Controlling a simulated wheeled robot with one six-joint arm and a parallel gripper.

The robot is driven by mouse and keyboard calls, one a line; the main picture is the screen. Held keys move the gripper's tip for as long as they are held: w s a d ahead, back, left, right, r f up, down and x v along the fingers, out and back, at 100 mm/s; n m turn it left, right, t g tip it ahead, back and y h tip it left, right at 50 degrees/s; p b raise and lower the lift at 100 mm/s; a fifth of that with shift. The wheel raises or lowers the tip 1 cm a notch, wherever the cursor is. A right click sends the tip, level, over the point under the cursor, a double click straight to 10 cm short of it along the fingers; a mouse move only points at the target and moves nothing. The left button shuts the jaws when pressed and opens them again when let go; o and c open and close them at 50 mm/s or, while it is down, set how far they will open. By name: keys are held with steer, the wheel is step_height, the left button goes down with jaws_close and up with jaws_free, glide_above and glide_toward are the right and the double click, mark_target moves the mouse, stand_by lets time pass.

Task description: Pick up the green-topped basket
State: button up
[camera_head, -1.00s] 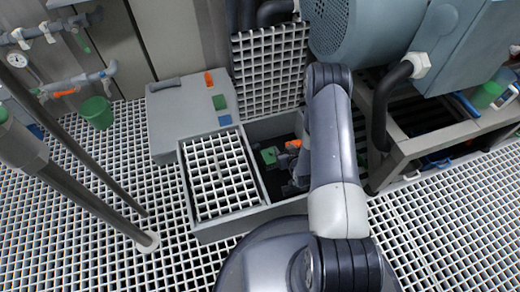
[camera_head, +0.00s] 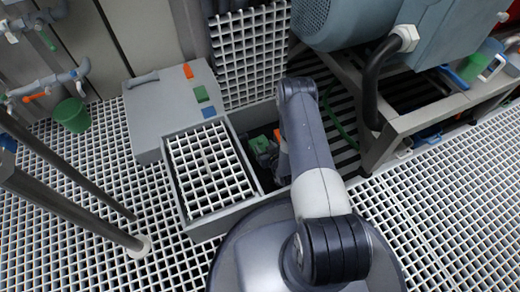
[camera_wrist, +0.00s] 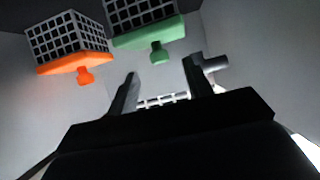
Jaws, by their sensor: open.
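The green-topped basket (camera_wrist: 149,35) shows in the wrist view at the top centre, with a green plate, a green knob and a dark grid body. In the head view its green top (camera_head: 261,143) shows inside the open pit, partly hidden by my arm. An orange-topped basket (camera_wrist: 76,62) is to its left in the wrist view. My gripper (camera_wrist: 160,82) is open, with its two fingers apart and nothing between them. The green knob lies just beyond the fingertips, roughly between them in the picture. I cannot tell the exact distance.
The pit has grey walls (camera_wrist: 240,45) close around my gripper. A white grid cover (camera_head: 208,172) lies over the pit's left part. A raised grating (camera_head: 248,55) stands behind it. A grey box lid (camera_head: 160,105) with coloured patches is at left. Blue-grey machinery (camera_head: 365,20) overhangs at right.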

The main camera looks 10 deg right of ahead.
mark_target(261, 142)
steer(key=b+x, duration=0.2)
steer(key=x, duration=0.2)
steer(key=shift+w+f, duration=0.2)
steer(key=shift+w, duration=0.05)
steer(key=shift+w+a+f, duration=0.15)
steer(key=shift+w+a, duration=0.05)
steer(key=shift+w, duration=0.35)
jaws_close()
